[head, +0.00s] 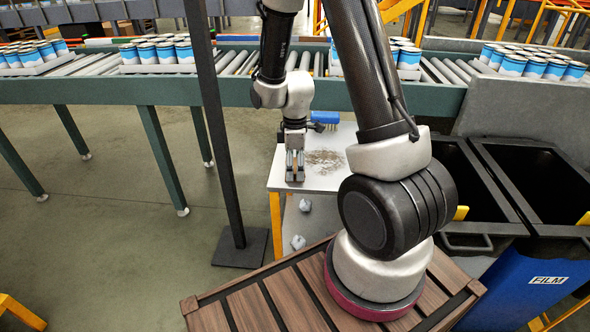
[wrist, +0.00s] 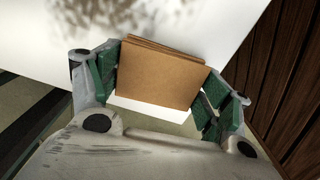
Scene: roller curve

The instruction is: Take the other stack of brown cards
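In the wrist view a stack of brown cards (wrist: 162,72) fills the space between my two fingers, its edges slightly fanned at the top. My gripper (wrist: 160,95) has green pads flush against the left and right edges of the stack, and it looks shut on it. In the head view my gripper (head: 295,178) points down over the left part of the white table (head: 285,172). The cards are too small and hidden to make out there. No second stack of brown cards shows.
A blue brush (head: 325,117) and a patch of brown debris (head: 325,160) are on the table. Crumpled lumps (head: 299,242) lie below. Dark bins (head: 540,175) stand to the right, a dark post (head: 213,130) to the left. A roller conveyor (head: 90,70) with cans runs behind.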

